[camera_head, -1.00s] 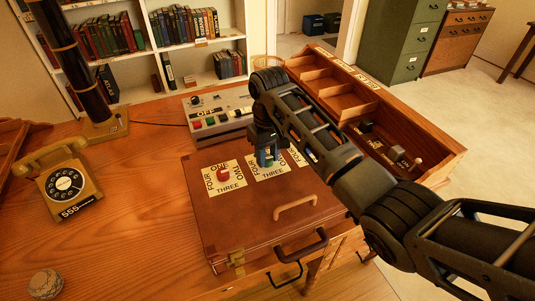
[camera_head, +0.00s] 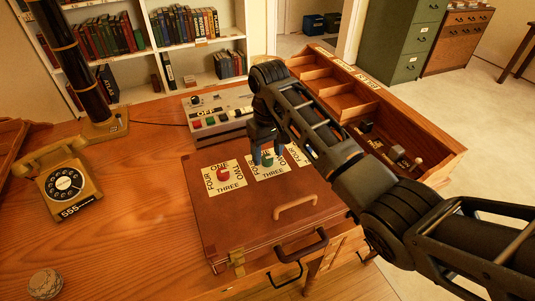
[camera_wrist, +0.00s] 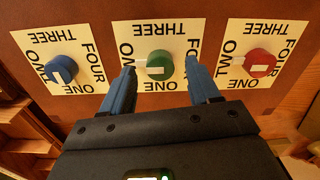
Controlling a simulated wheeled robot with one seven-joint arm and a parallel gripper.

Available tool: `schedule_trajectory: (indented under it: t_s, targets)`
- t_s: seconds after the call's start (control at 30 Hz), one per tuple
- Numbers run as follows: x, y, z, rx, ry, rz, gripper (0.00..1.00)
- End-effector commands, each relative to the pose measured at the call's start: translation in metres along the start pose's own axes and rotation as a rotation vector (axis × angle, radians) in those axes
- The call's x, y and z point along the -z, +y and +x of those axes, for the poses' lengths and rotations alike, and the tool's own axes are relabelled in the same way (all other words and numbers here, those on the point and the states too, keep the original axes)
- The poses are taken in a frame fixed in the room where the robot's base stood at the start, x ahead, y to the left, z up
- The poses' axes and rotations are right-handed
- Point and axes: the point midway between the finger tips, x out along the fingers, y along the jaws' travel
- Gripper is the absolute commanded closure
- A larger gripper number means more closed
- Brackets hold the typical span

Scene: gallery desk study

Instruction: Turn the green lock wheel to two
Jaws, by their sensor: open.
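The green lock wheel (camera_wrist: 160,62) sits on a white card on the brown case lid (camera_head: 240,220), in the middle of three wheels. Its white mark points left in the wrist view, towards the word TWO, which the left finger partly covers. My gripper (camera_wrist: 160,74) is open, with one blue finger on each side of the green wheel and a visible gap on both sides. In the head view the wheel (camera_head: 267,162) shows small between the fingers. I cannot tell how far the fingertips are above the lid.
A red wheel (camera_wrist: 262,62) and a blue wheel (camera_wrist: 61,69) flank the green one on their own cards. A grey control box (camera_head: 218,112) stands behind the case. A telephone (camera_head: 65,185) stands at left. A wooden compartment tray (camera_head: 437,150) is at right.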

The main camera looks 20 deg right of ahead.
Motion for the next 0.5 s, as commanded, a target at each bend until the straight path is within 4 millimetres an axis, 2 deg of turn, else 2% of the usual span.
schedule_trajectory:
  t_s: [0.3, 0.5]
  targets:
    - [0.001, 0.000, -0.050, 0.000, 0.004, -0.001, 0.39]
    - [0.000, 0.000, -0.064, 0.000, 0.002, 0.000, 0.39]
